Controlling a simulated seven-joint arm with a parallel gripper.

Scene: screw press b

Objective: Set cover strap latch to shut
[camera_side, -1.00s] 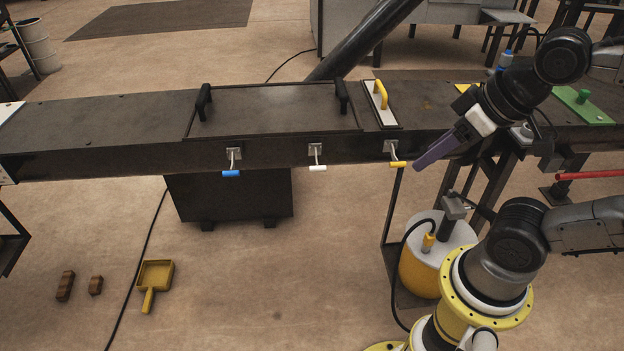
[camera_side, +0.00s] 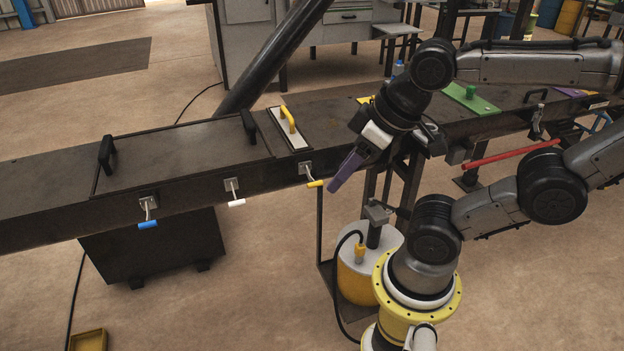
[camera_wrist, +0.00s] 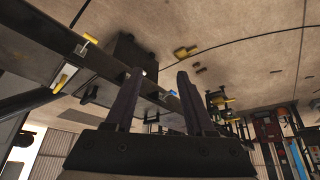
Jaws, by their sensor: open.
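Three small levers hang from the beam's front face in the side view: one with a blue grip (camera_side: 148,224), one with a white grip (camera_side: 237,203) and one with a yellow grip (camera_side: 315,184). No label shows which one is the cover strap latch. The dark cover plate (camera_side: 180,155) with two black handles lies on the beam above them. My gripper (camera_side: 335,186), with purple fingers, is just right of the yellow grip; I cannot tell whether they touch. In the wrist view my gripper (camera_wrist: 158,75) has its fingers apart, with the blue grip (camera_wrist: 169,93) seen beyond the gap.
A white plate with a yellow handle (camera_side: 288,122) lies on the beam right of the cover. A green plate (camera_side: 470,98) lies farther right. A yellow and white canister (camera_side: 356,280) stands below my gripper. A red bar (camera_side: 510,153) is at right. The floor in front is mostly open.

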